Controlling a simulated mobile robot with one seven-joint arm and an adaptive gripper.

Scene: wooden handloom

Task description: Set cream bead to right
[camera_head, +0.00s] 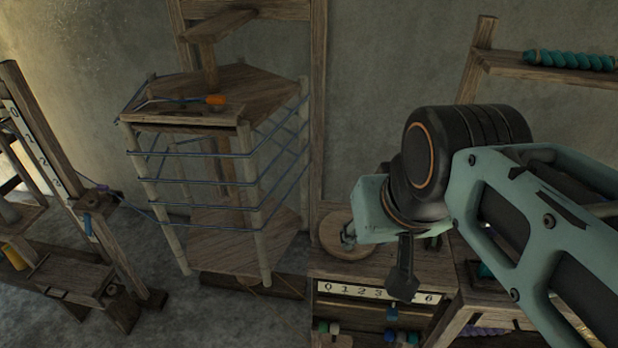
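I cannot make out a cream bead for certain. A numbered scale (365,291) with dark digits on a pale strip runs along the front of a low wooden bench at the lower middle. My gripper (403,284) hangs in front of the right part of this scale and hides some of its digits. One dark finger shows, pointing down, and the gripper's opening cannot be judged. Whether the gripper touches anything is unclear.
A wooden warping frame (240,90) wound with blue yarn stands left of centre. A post with another numbered strip (32,140) stands at far left. A teal twisted skein (570,60) lies on the upper right shelf. Spools (328,328) sit below the bench scale.

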